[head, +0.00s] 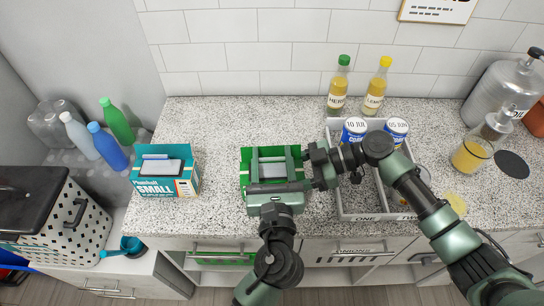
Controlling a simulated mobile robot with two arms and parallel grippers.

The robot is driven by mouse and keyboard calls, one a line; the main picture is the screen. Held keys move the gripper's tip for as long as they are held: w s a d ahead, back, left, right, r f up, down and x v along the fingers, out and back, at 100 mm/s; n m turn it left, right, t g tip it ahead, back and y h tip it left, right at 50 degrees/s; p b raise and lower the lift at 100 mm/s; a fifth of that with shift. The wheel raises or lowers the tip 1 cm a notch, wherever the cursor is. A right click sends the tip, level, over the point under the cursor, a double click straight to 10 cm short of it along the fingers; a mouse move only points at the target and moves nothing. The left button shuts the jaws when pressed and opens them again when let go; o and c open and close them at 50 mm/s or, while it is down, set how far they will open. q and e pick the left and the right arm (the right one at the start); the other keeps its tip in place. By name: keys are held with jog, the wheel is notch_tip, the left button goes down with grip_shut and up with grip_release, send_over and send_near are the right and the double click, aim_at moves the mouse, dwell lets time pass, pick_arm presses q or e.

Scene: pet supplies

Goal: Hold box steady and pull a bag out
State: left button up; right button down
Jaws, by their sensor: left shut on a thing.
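A green open-topped box (245,157) stands on the speckled counter near its front edge, with a grey bag (272,170) showing in its opening. My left gripper (272,158) reaches over the box from the front. Its two fingers are on either side of the grey bag and it is shut on it. My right gripper (290,172) comes in from the right against the box's right side. A dark bar, seemingly its finger, lies across the box's front. How it grips is hidden. My grippers cover much of the box.
A teal "SMALL" box (165,187) with a grey bag on top stands to the left. A grey divided tray (360,205) holding cans (353,130) is close on the right, under my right arm. Two yellow bottles (338,90) stand behind. The counter between the boxes is clear.

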aim_at(272, 158)
pick_arm(q)
jog(key=shift+r, duration=1.1)
jog(key=shift+s+r, duration=0.1)
jog(key=shift+r, duration=1.9)
pick_arm(e)
jog(key=shift+c, duration=1.9)
grip_release()
